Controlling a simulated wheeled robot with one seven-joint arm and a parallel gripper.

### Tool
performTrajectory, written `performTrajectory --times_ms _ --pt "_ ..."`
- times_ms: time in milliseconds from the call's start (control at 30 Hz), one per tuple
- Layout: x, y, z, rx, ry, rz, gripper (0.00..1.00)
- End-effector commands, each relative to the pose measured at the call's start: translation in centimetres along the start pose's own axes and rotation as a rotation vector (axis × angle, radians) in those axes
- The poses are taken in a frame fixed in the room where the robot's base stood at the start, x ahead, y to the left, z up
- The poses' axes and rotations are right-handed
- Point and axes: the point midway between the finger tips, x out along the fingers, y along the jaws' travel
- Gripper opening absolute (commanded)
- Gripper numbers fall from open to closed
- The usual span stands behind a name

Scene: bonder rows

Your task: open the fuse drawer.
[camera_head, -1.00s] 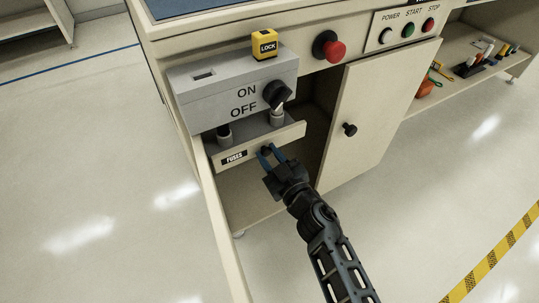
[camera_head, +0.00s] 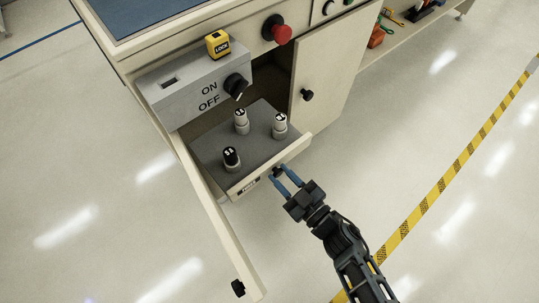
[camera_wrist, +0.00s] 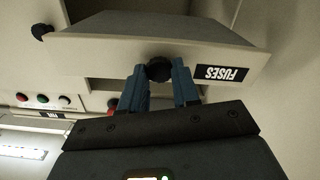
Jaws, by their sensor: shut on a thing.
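The fuse drawer (camera_head: 260,168) is pulled out from the cabinet below the grey ON/OFF switch box. Its grey deck carries three fuses: one at the back (camera_head: 241,121), one at the right (camera_head: 280,125) and a dark-topped one at the front left (camera_head: 231,158). My gripper (camera_head: 279,176) is shut on the black drawer knob at the drawer's front. In the wrist view its blue fingers (camera_wrist: 160,84) stand on both sides of the round knob (camera_wrist: 158,68), beside the upside-down FUSES label (camera_wrist: 221,73).
The switch box (camera_head: 195,85) overhangs the drawer's back, with a yellow LOCK block (camera_head: 217,44) on top. A red stop button (camera_head: 277,29) is above. Cabinet doors stand open at left (camera_head: 215,210) and right (camera_head: 325,70). Floor in front is clear, with yellow-black tape (camera_head: 440,190).

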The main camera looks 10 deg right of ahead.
Motion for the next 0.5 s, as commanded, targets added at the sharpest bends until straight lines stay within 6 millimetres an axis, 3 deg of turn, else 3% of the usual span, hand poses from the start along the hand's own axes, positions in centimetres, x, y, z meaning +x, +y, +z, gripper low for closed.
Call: performTrajectory --times_ms 200,500 --pt "-2.0 -0.1 -0.1 0.001 0.000 -0.001 0.00" --pt "-2.4 -0.1 0.1 0.000 0.001 -0.001 0.00"
